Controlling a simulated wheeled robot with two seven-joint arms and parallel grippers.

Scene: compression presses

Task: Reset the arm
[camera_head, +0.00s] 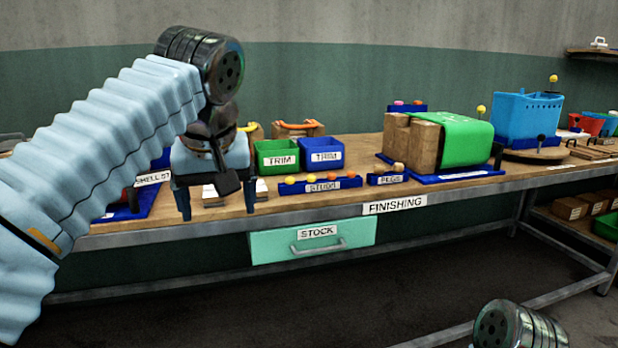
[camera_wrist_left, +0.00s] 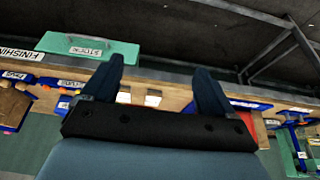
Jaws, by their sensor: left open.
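My left arm reaches in from the left in the head view. In the left wrist view the open fingers (camera_wrist_left: 157,88) also show, with the bench edge and the floor beyond. Of my right arm only a dark, ribbed joint (camera_head: 515,325) shows at the bottom right of the head view. My right gripper is out of view.
A green trim bin (camera_head: 277,160) and a blue trim bin (camera_head: 322,156) stand right of the left gripper. A stock drawer (camera_head: 312,240) is under the bench.

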